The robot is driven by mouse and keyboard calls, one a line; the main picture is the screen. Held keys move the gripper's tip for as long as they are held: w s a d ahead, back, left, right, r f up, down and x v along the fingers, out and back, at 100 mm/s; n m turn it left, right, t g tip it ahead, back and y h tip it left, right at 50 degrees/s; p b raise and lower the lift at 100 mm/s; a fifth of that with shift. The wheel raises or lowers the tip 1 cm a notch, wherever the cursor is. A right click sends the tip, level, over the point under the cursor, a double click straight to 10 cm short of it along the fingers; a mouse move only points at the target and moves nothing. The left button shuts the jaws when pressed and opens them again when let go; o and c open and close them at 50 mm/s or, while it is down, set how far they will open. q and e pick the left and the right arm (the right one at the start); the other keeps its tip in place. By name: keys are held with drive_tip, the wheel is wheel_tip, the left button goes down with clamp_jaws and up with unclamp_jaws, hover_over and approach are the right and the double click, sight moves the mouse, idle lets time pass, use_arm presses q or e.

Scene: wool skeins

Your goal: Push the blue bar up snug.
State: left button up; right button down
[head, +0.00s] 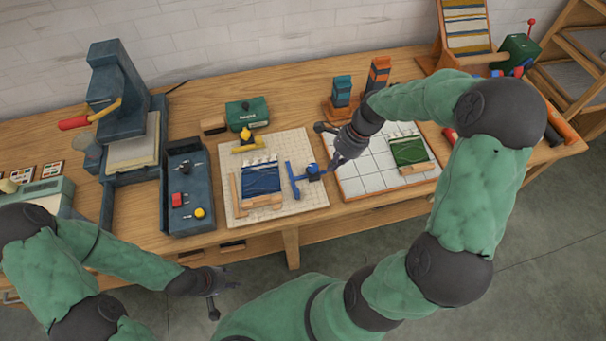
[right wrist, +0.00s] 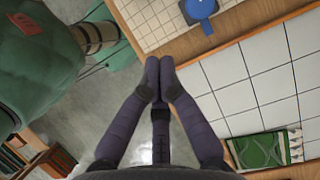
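The blue bar (head: 293,181) stands along the right side of a navy wool piece (head: 261,177) on a cream gridded board (head: 311,203), with a visible gap between bar and wool. A blue clamp with a round knob (head: 314,172) joins the bar's right side; the knob also shows at the top of the right wrist view (right wrist: 200,8). My right gripper (head: 338,161) is just right of the knob, apart from it. Its fingertips meet with nothing between them in the right wrist view (right wrist: 159,65). My left gripper (head: 225,290) hangs over the floor before the table; its fingers are unclear.
Wooden bars (head: 262,202) edge the wool's left and bottom; a yellow clamp (head: 246,143) sits above. A white tiled board (head: 362,185) with a green wool piece (head: 409,151) lies to the right. A dark tray (head: 188,190) stands left, a green box (head: 247,113) behind.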

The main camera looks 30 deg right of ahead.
drive_tip(key=b+x, duration=0.3)
drive_tip(key=x, duration=0.7)
drive_tip(key=shift+f, duration=0.1)
drive_tip(key=shift+w+a, duration=0.15)
drive_tip(key=shift+a, duration=0.45)
drive_tip(key=shift+w+a, duration=0.15)
drive_tip(key=shift+a, duration=0.45)
drive_tip(key=shift+w+a+r, duration=0.15)
drive_tip(key=shift+a+r, duration=0.1)
drive_tip(key=shift+a, duration=0.45)
drive_tip(key=a+p, duration=0.1)
drive_tip(key=a, duration=0.1)
drive_tip(key=w+a+p, duration=0.1)
drive_tip(key=a+p, duration=0.1)
drive_tip(key=shift+a+r, duration=0.15)
drive_tip(key=shift+a, duration=0.15)
drive_tip(key=shift+w+a, duration=0.1)
drive_tip(key=shift+a, duration=0.15)
